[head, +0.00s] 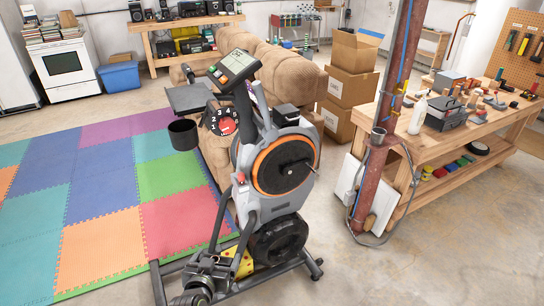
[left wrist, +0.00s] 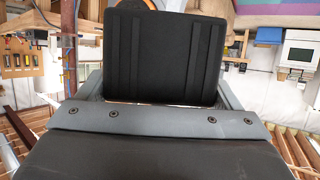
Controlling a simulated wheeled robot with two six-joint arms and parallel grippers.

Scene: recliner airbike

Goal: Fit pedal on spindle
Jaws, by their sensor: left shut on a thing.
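The exercise bike (head: 274,135) stands upright in the middle of the head view, with an orange-ringed disc (head: 262,168) on its side. A dark crank arm (head: 288,167) crosses this disc; the spindle is too small to tell. My left gripper (head: 213,266) is low at the bike's lower left. In the left wrist view a black ribbed block, seemingly the pedal (left wrist: 165,50), sits between the grey fingers, and the left gripper is shut on it. In the head view I cannot clearly pick the pedal out. My right gripper is not in view.
A red post (head: 386,95) with a hose and a wooden workbench (head: 425,150) stand to the right. A brown recliner (head: 290,75) is behind the bike. Coloured foam mats (head: 95,215) cover the left floor. Bare concrete is free at lower right.

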